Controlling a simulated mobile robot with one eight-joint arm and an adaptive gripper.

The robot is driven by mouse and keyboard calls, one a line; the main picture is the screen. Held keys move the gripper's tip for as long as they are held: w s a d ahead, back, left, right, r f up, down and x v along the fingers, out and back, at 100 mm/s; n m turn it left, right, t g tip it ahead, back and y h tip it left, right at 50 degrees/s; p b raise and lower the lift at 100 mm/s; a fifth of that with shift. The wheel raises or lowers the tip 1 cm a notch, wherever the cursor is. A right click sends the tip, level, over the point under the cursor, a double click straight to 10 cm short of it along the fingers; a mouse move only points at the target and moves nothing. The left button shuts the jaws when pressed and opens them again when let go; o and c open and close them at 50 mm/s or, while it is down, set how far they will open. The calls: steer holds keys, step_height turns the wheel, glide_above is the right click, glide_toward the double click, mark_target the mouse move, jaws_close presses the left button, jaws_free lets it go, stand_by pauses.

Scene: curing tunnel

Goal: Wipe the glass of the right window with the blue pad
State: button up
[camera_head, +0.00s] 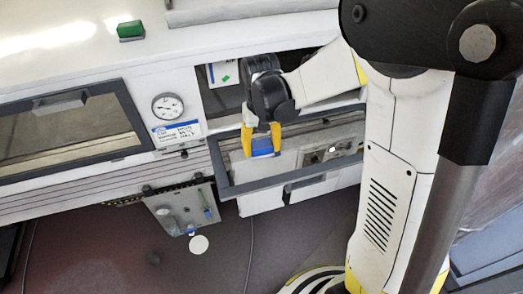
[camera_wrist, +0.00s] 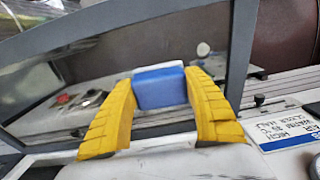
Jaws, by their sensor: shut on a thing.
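The blue pad (camera_head: 263,147) is held between the two yellow fingers of my gripper (camera_head: 262,150). In the wrist view the pad (camera_wrist: 160,88) shows as a blue block with a pale edge, gripped between the ribbed fingers (camera_wrist: 160,84). The right window (camera_head: 225,178) has a dark grey frame and appears swung out below a dark opening. The pad is in front of its glass, near the upper left part. The frame also shows in the wrist view (camera_wrist: 241,50). I cannot tell whether the pad touches the glass. My fingers hide part of the pane.
A left window (camera_head: 110,88) with a handle sits beside a round gauge (camera_head: 167,107) and a blue-and-white label (camera_head: 178,133). A green block (camera_head: 130,30) lies on top of the housing. A small shelf (camera_head: 165,200) with items on it hangs below. Open floor lies under it.

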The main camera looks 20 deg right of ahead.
steer(key=shift+d+r, duration=0.15)
steer(key=shift+r, duration=0.45)
steer(key=shift+r+p, duration=1.7)
steer(key=shift+r, duration=0.45)
steer(key=shift+f, duration=0.1)
